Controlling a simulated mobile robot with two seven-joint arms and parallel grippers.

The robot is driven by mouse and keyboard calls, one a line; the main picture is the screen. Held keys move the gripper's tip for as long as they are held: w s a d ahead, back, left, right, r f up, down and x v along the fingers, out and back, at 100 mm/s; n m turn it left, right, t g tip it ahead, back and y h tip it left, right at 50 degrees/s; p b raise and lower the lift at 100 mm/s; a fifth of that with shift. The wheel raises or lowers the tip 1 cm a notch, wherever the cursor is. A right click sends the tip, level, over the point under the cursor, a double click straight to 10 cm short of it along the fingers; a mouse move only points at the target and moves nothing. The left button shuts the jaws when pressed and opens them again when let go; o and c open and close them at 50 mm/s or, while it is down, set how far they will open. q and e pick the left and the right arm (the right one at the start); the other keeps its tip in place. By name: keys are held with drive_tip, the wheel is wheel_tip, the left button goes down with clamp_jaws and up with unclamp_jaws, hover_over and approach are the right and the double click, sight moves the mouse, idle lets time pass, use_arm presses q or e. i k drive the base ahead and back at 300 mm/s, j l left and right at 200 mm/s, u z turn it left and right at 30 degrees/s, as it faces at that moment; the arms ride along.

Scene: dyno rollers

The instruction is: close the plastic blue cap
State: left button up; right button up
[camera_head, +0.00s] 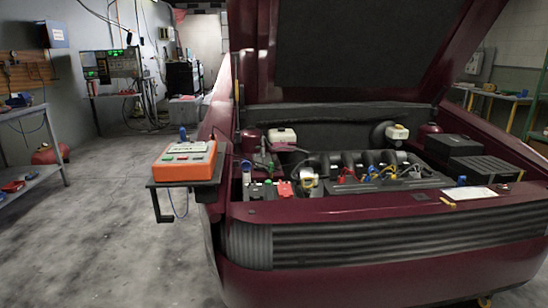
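Several small blue parts show, and I cannot tell which is the plastic blue cap. One blue part (461,181) sits at the right front of the engine bay, near a white label sheet. Another blue part (246,166) is at the left of the bay, above a white-and-green-topped piece. Blue bits (373,171) also lie among the wires on the engine. At this size I cannot see whether any cap is open or shut. Neither of my grippers is in view.
The dark red car (390,285) stands with its hood (345,45) raised. An orange device (184,162) with a blue piece on top rests on a dark side shelf (160,187) left of the bay. A workbench (22,112) is far left. The grey floor (100,240) at left is clear.

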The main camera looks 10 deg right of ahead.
sight(245, 166)
drive_tip(key=i+l+u, duration=0.15)
drive_tip(key=i, duration=0.3)
drive_tip(key=i+l+u, duration=0.2)
drive_tip(key=i+l, duration=0.2)
drive_tip(key=i+l+u, duration=0.15)
drive_tip(key=i+l, duration=0.2)
drive_tip(key=i+l+u, duration=0.2)
drive_tip(key=i+l, duration=0.25)
drive_tip(key=i+l+u, duration=0.15)
drive_tip(key=i+l, duration=0.3)
drive_tip(key=i+l+u, duration=0.2)
drive_tip(key=l, duration=0.3)
drive_tip(key=i+l+u, duration=0.15)
drive_tip(key=i+l, duration=0.25)
drive_tip(key=l, duration=0.2)
